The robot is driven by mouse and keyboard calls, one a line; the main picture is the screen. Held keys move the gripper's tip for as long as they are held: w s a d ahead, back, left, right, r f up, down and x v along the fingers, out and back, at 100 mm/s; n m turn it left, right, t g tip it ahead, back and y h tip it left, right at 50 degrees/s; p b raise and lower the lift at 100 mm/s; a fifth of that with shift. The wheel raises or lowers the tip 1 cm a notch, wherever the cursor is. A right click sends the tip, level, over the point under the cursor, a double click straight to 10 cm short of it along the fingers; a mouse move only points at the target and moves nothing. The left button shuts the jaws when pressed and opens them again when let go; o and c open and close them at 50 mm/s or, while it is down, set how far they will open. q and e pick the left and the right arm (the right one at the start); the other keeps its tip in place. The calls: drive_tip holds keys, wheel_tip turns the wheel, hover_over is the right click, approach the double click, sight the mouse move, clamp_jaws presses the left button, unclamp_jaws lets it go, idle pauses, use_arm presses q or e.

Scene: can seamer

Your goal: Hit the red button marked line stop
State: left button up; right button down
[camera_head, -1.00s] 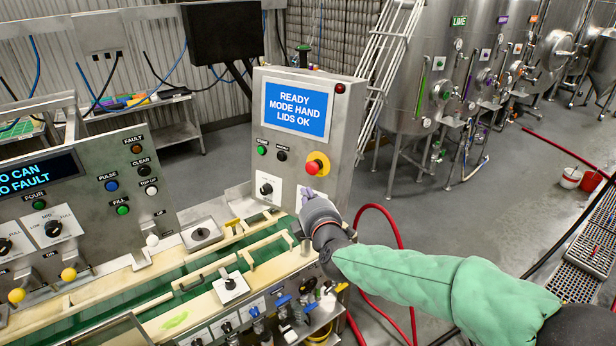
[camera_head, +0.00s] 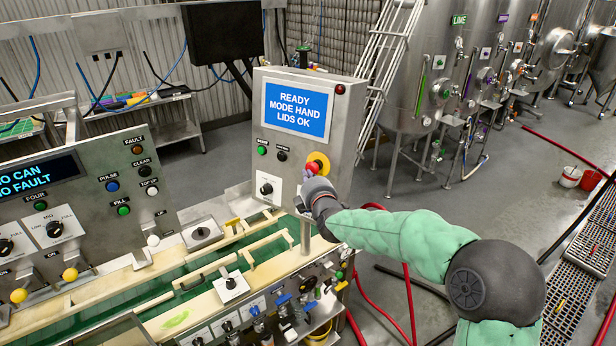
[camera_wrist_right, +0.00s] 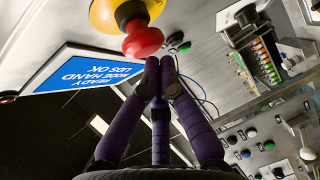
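The red mushroom button (camera_head: 312,167) stands out from a yellow round base (camera_head: 322,159) on the grey screen panel, below and right of the blue display. No line stop lettering is legible by it. My right gripper (camera_head: 307,178) is at the button's lower left in the head view, its fingers pointing up toward it. In the right wrist view, the purple fingertips (camera_wrist_right: 160,66) are together with nothing between them, right beside the red button (camera_wrist_right: 143,39). I cannot tell whether they touch it. My left gripper is not in view.
The panel also has a blue display (camera_head: 296,111) reading READY MODE HAND LIDS OK, small green and black buttons, and a black knob (camera_head: 266,189). The conveyor (camera_head: 200,278) lies below left.

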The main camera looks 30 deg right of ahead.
drive_tip(key=shift+d, duration=0.1)
drive_tip(key=shift+w+d+f+b, duration=0.15)
drive_tip(key=shift+w+d+b, duration=0.35)
drive_tip(key=shift+d, duration=0.25)
